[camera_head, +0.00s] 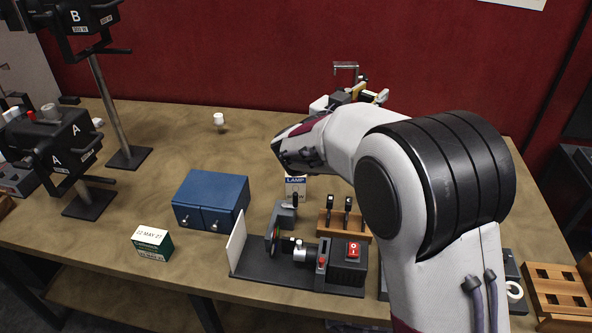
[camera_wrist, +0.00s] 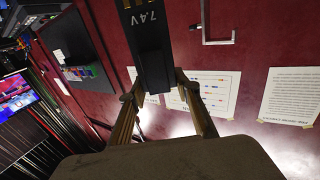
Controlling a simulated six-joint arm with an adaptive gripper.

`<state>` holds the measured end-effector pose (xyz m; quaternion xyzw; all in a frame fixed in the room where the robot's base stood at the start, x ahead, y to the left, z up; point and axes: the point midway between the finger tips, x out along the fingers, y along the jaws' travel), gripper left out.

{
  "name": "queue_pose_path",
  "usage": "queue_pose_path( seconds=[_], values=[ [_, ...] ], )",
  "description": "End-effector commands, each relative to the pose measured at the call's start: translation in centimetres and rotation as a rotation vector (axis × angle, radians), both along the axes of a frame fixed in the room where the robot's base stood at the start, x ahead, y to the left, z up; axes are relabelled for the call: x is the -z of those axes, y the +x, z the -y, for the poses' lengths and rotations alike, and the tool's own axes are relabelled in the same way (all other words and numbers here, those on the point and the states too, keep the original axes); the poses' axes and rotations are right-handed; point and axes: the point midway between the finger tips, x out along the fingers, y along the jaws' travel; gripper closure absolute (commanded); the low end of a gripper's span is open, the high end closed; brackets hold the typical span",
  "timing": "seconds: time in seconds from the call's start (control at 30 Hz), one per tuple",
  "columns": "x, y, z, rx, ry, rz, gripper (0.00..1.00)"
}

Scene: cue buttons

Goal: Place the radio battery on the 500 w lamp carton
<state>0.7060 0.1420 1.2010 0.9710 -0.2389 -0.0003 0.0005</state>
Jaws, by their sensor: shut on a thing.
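My gripper (camera_wrist: 162,86) is shut on the radio battery (camera_wrist: 152,42), a black block marked 7.4V, in the wrist view. The battery sticks out beyond the two tan fingers, with the red wall behind it. In the head view my arm hides most of the gripper, and I cannot make out the battery there. A small white and blue carton marked LAMP (camera_head: 295,187) stands on the table, just below the dark joint of my arm. Its upper part is partly covered and its wattage is too small to read.
A blue two-door box (camera_head: 211,201) stands left of the lamp carton. A grinder-like machine (camera_head: 300,258) and a wooden tool rack (camera_head: 343,222) stand in front. A green and white carton (camera_head: 152,243) is at the front left. Lamps A (camera_head: 62,150) and B (camera_head: 80,18) stand far left.

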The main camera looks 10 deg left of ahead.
Motion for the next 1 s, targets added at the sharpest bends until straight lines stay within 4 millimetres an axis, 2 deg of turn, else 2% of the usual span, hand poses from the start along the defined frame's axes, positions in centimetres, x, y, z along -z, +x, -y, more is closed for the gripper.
queue_pose_path(
  seconds=[0.03,0.2,0.4,0.7,1.0],
  values=[
    [-0.4,-0.3,-1.8,-0.042,0.0,0.002,1.0],
    [-1.0,-1.2,-7.5,-0.186,0.0,0.001,1.0],
    [-1.0,-2.3,-13.4,-0.362,-0.001,-0.001,1.0],
    [0.6,-2.3,-16.1,-0.473,-0.002,0.0,1.0],
    [0.9,-2.3,-16.3,-0.483,0.0,0.0,1.0]
  ],
)
